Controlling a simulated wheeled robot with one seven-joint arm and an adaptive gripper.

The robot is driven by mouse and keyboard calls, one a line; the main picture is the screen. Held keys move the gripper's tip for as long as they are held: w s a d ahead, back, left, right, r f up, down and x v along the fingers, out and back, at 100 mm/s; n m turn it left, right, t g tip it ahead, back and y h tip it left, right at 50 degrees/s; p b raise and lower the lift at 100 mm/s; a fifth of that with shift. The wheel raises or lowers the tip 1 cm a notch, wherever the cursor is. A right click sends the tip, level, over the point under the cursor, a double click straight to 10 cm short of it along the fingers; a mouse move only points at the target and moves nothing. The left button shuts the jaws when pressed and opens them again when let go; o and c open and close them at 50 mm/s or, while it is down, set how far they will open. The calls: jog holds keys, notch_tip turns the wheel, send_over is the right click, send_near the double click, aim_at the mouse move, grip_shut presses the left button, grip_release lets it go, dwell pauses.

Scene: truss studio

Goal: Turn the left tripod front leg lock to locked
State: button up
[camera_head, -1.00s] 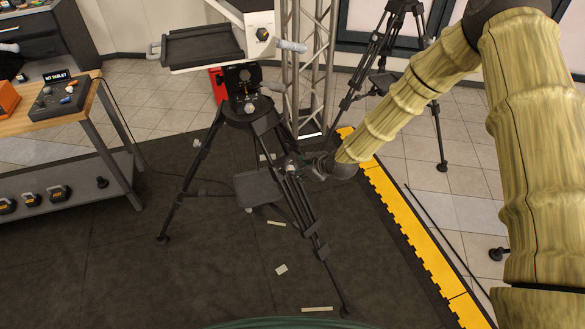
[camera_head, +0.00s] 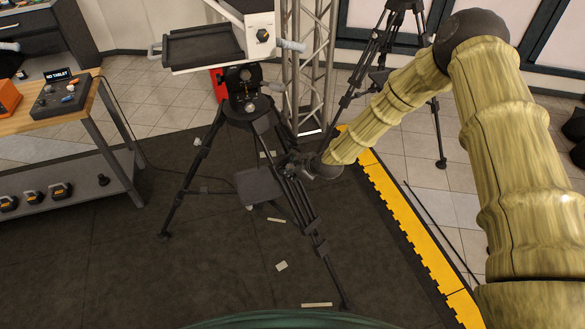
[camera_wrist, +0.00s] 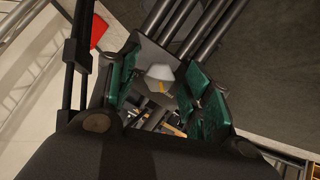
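The left tripod (camera_head: 250,108) stands on the dark floor mat, its front leg (camera_head: 312,230) slanting down toward the viewer. In the wrist view a pale grey faceted lock knob (camera_wrist: 160,73) with an orange mark sits on a dark bracket at the leg tubes (camera_wrist: 203,38). In the head view my gripper (camera_head: 298,163) is at the upper front leg, and the knob is not distinguishable.
A second tripod (camera_head: 378,75) and a metal truss (camera_head: 308,70) stand behind. A workbench (camera_head: 65,120) with a control box is at the left. A yellow mat edge (camera_head: 400,230) runs at the right. A dark tray (camera_head: 200,46) is above the tripod. Open mat lies at front left.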

jog(key=c, duration=0.9)
jog(key=shift+b, duration=0.35)
jog(key=m+b, duration=0.1)
jog(key=b, duration=0.1)
jog(key=m+b, duration=0.2)
jog(key=shift+d+f+g, duration=0.1)
jog(key=shift+f+g, duration=0.2)
jog(key=m+b, duration=0.2)
jog(key=m+y+b, duration=0.1)
jog(key=m+b, duration=0.2)
jog(key=shift+w+g+y+b, duration=0.1)
jog(key=shift+g+y+b, duration=0.2)
jog(key=shift+g, duration=0.1)
jog(key=m+y+b, duration=0.1)
jog(key=m+b, duration=0.3)
jog(key=m, duration=0.1)
jog(key=shift+d+b, duration=0.1)
jog(key=shift+b, duration=0.25)
jog(key=shift+r+m+y+b, duration=0.15)
jog(key=shift+m+y+b, duration=0.25)
jog(key=shift+m+b, duration=0.95)
jog(key=shift+m, duration=0.35)
jog(key=o, duration=1)
jog(key=shift+r, duration=0.1)
